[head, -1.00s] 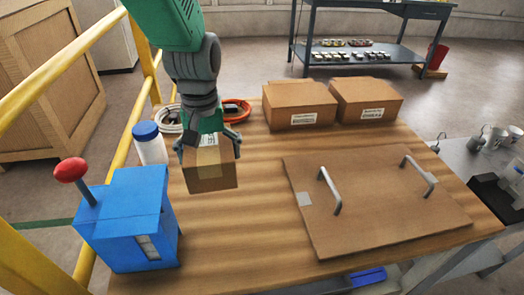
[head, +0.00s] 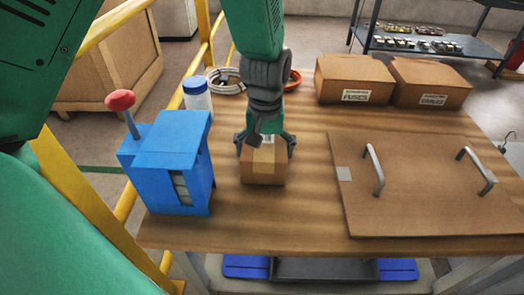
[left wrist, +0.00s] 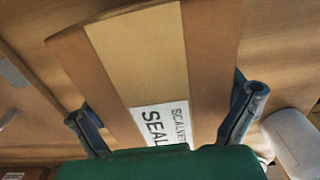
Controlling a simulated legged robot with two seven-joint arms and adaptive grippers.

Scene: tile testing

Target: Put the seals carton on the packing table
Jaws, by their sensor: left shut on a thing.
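The seals carton (head: 264,172) is a small brown box with a paler tape strip. Its white label, partly reading "SEAL", shows in the left wrist view (left wrist: 160,122). My left gripper (head: 265,145) points down and is shut on the carton, one finger on each side; both fingers also show in the left wrist view (left wrist: 165,120). The carton is over the wooden-topped table (head: 300,215), between the blue box and the flat brown panel. I cannot tell whether its underside touches the wood. My right gripper is not in view.
A blue box (head: 165,160) with a red-knobbed lever stands left of the carton. A white bottle (head: 198,100) and coiled cables (head: 228,82) are behind. The fuses carton (head: 352,80) and another carton (head: 430,85) stand at the back. A handled panel (head: 425,195) lies right. Bare wood surrounds the carton.

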